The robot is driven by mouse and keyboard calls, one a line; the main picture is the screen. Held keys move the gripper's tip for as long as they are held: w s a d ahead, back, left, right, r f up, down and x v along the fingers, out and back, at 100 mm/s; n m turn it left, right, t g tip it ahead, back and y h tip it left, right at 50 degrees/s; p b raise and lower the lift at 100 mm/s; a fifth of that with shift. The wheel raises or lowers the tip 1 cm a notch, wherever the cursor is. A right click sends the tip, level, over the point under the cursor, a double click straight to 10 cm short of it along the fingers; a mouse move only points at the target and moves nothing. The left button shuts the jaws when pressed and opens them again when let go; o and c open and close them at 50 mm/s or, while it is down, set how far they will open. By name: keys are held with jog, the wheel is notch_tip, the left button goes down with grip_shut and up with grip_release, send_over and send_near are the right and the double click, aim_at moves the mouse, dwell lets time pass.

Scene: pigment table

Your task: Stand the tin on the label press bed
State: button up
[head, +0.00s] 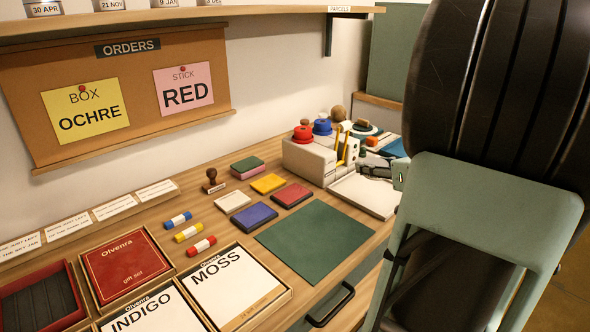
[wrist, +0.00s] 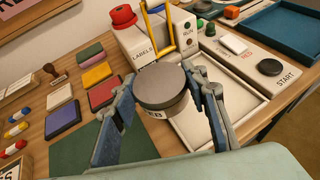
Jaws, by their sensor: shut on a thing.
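My gripper (wrist: 160,82) is shut on a round tin (wrist: 160,88) with a dark grey lid; its fingers press it from both sides. Part of a dark-lettered label shows on the tin's side below the lid. The label press (wrist: 143,42), a cream machine marked LABELS, stands just beyond. Its pale, shallow-rimmed bed (wrist: 252,102) lies below and around the tin in the wrist view; the tin's base is hidden, so contact cannot be told. In the head view the press (head: 308,160) and bed (head: 366,197) sit at the right, with my arm covering much of that side.
A dark green mat (head: 315,240) lies in front of the bed. Coloured blocks and a stamp (head: 212,182) are left of the press. Yellow uprights (wrist: 160,30) rise behind the tin. A START button (wrist: 270,67) and a blue tray (wrist: 278,32) are to the right.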

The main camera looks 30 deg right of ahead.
notch_tip(320, 180, down, 2)
jog(key=w+d, duration=0.3)
jog(key=b, duration=0.3)
send_over(371, 192)
notch_tip(371, 192, down, 5)
jog(key=shift+s+a+f, duration=0.1)
jog(key=shift+f, duration=0.05)
jog(key=shift+w+d+f+b, duration=0.1)
jog(key=shift+f+b, duration=0.15)
jog(key=shift+f, duration=0.65)
jog(key=shift+w+d+f+b, duration=0.1)
jog(key=shift+f+b, duration=0.15)
jog(key=shift+f, duration=0.65)
jog(key=shift+f, duration=0.1)
jog(key=o, duration=1.2)
jog(key=shift+c, duration=0.2)
